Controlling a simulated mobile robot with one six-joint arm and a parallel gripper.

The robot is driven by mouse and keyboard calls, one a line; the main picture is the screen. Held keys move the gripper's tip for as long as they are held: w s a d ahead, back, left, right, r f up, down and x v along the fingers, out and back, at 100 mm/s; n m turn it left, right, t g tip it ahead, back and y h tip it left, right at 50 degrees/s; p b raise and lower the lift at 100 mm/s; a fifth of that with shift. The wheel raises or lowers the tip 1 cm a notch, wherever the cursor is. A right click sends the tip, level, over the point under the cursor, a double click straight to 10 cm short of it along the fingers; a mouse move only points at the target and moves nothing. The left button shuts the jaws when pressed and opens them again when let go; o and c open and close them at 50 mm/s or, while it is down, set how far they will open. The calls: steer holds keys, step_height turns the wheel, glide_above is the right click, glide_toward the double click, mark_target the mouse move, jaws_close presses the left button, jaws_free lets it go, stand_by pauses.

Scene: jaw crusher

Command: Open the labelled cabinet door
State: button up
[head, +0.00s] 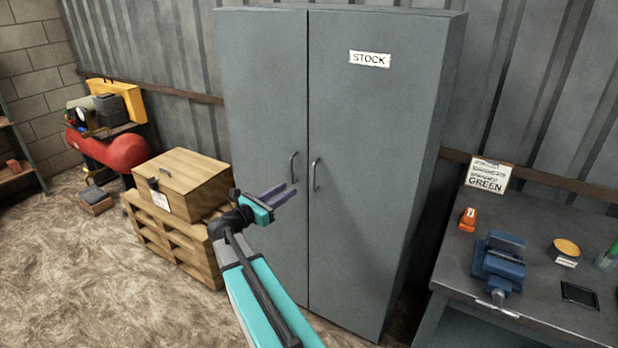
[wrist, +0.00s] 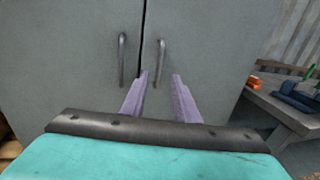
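A tall grey two-door cabinet stands against the wall, both doors shut. The right door (head: 370,160) bears a white label reading STOCK (head: 370,59). Its handle (head: 316,174) is a vertical bar near the middle seam; it also shows in the wrist view (wrist: 160,58). The left door (head: 265,120) has a matching handle (head: 292,168), also in the wrist view (wrist: 122,58). My gripper (head: 290,191) is in front of the doors, just below the handles. In the wrist view its two purple fingers (wrist: 160,80) are apart with nothing between them, and the right door's handle appears just beyond them.
A wooden box (head: 182,183) on a pallet (head: 160,235) stands left of the cabinet. A workbench (head: 540,305) with a blue vise (head: 500,262) and an orange item (head: 468,219) stands at the right. A red compressor (head: 122,152) is at the far left. The left floor is mostly clear.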

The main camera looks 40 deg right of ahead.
steer(key=d+p, duration=0.3)
steer(key=d, duration=0.9)
steer(key=shift+w, duration=0.25)
steer(key=shift+d, duration=0.1)
steer(key=shift+c, duration=0.4)
jaws_close()
steer(key=shift+w, duration=0.1)
